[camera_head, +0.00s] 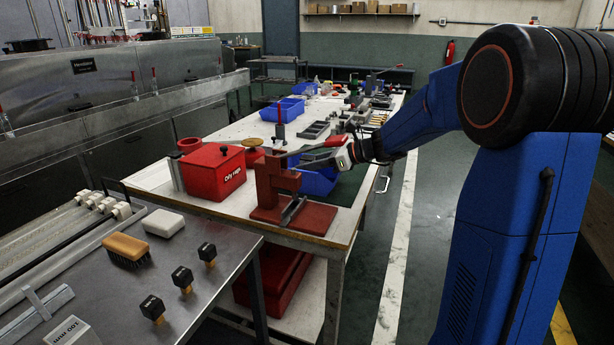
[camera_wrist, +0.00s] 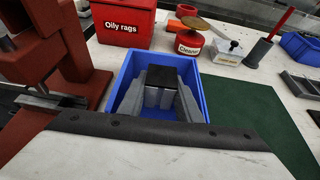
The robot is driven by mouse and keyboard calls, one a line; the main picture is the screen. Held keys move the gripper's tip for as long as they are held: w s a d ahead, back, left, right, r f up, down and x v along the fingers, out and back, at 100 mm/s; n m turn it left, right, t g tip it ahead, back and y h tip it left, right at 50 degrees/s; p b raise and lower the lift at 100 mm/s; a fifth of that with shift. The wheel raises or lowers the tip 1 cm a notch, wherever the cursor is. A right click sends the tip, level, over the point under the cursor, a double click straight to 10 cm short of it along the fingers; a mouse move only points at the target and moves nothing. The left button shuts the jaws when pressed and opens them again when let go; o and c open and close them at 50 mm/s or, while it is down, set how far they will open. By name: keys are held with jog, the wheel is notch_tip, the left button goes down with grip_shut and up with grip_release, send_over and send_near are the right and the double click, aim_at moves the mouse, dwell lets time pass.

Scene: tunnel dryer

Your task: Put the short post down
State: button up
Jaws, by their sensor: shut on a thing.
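My gripper (camera_wrist: 158,92) is shut on a dark, block-like piece, the short post (camera_wrist: 162,76), between its two grey fingers. In the wrist view it lies in front of the inside of a blue bin (camera_wrist: 203,97); whether the post touches the bin I cannot tell. In the head view my gripper (camera_head: 341,157) is over the near right part of the white-topped table, by the blue bin (camera_head: 318,182) and right of a red press (camera_head: 275,190). The post cannot be made out there.
A green mat (camera_wrist: 255,120) lies right of the bin. A red oily rags box (camera_wrist: 122,25) and a red cleaner tin (camera_wrist: 189,44) stand behind. The red press (camera_wrist: 40,50) is close on the left. The metal bench (camera_head: 215,270) holds a brush (camera_head: 126,249) and black-topped pieces.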

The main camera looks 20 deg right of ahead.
jog(key=shift+f, duration=1.8)
jog(key=shift+f, duration=0.1)
jog(key=o, duration=1.2)
jog(key=shift+f, duration=0.1)
jog(key=shift+s+d+r, duration=0.1)
jog(key=shift+d+r, duration=0.15)
jog(key=shift+r, duration=0.05)
jog(key=v, duration=1.1)
jog(key=shift+s+d+r, duration=0.1)
jog(key=shift+s+d, duration=0.05)
jog(key=shift+s, duration=0.05)
